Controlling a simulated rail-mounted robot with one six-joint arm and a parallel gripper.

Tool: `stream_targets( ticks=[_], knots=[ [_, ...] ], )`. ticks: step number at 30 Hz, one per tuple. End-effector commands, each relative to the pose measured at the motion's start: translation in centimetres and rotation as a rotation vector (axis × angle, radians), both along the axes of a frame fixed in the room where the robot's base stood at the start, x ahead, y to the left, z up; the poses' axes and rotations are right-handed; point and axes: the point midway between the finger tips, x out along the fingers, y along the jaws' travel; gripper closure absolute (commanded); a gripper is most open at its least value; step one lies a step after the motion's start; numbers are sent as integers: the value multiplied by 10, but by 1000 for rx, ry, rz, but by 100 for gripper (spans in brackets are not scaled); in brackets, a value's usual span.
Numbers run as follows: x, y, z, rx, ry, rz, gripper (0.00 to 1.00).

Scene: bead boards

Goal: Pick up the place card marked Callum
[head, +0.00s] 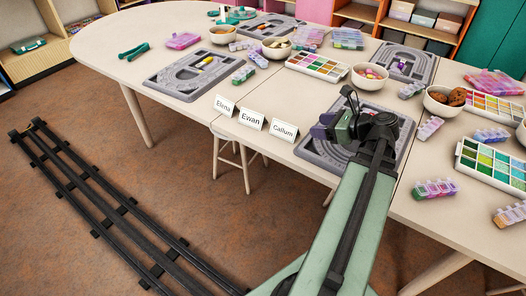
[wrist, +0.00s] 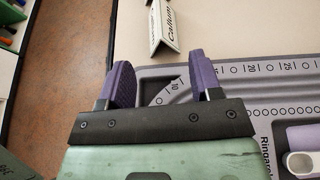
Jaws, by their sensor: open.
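The Callum place card (head: 283,129) is a small white folded tent card near the front edge of the table, right of the cards marked Ewan (head: 251,119) and Elena (head: 223,107). My gripper (head: 328,124) is above the table just right of the Callum card. In the wrist view the Callum card (wrist: 167,25) stands beyond my purple fingertips (wrist: 158,80), which are apart with nothing between them. The card is not touched by the fingers.
A grey bead board (head: 310,150) lies under my gripper; it also shows in the wrist view (wrist: 270,73). Bowls, such as one with pink contents (head: 369,76), and a bead palette (head: 317,65) stand behind. The table drops off at the front edge near the cards.

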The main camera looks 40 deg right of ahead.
Motion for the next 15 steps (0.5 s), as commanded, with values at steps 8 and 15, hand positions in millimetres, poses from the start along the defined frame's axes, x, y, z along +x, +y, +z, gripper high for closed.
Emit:
stream_targets(
  ticks=[8, 15],
  knots=[
    [22, 9, -12, 8, -1, -2, 41],
    [48, 20, -20, 7, 0, -4, 41]
  ],
)
